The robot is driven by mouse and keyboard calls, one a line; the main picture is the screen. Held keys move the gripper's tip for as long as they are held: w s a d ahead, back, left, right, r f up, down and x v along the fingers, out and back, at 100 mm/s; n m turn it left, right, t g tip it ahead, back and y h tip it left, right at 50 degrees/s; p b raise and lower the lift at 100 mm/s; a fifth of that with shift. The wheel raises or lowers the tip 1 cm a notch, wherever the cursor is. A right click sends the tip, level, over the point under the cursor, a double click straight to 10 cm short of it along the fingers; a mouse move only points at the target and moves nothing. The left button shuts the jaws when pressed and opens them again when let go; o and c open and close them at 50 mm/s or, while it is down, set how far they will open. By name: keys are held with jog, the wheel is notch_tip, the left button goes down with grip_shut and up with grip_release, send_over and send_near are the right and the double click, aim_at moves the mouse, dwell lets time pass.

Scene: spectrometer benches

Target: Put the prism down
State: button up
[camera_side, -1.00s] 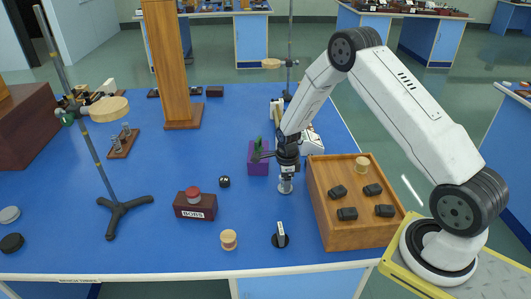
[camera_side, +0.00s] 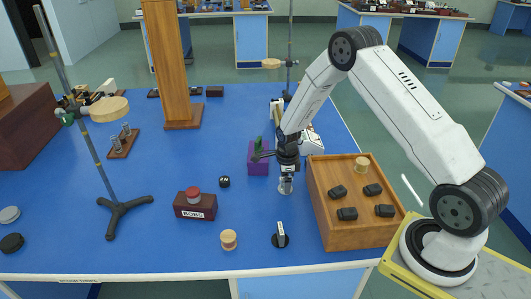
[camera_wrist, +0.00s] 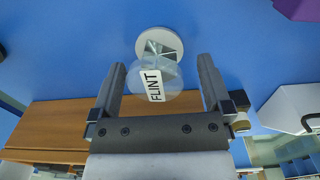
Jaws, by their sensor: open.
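The prism piece, with a white FLINT label (camera_wrist: 154,85), shows in the wrist view as a clear body with a round pale grey disc (camera_wrist: 159,35) at its far end. In the side view its pale disc (camera_side: 285,188) is at the blue bench top, just left of the wooden tray, and the piece looks upright. My gripper (camera_wrist: 162,65) is open, with one finger on each side of the prism piece and a visible gap to both. In the side view my gripper (camera_side: 287,165) is directly above it and hides its upper part.
The wooden tray (camera_side: 328,215) with several black pieces is close on the right. A purple block (camera_side: 257,168) is close behind on the left. A BORIS-like labelled box (camera_side: 195,211) with a red top and a black round piece (camera_side: 280,240) stand nearer the front. Bench between them is clear.

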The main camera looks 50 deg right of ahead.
notch_tip(320, 180, up, 12)
dwell(0.6)
jog(key=shift+f, duration=0.1)
dwell(0.4)
jog(key=s+a+r+n+t, duration=0.1)
jog(key=s+a+r+n, duration=0.2)
jog(key=s+a+n, duration=0.4)
jog(key=s+a+r+n+t, duration=0.1)
jog(key=s+a+r+n, duration=0.3)
jog(key=s+n, duration=0.5)
jog(key=a+n, duration=0.2)
jog(key=n, duration=0.9)
jog(key=shift+s+a+t, duration=0.2)
jog(key=shift+a+t, duration=0.1)
jog(key=shift+a, duration=0.1)
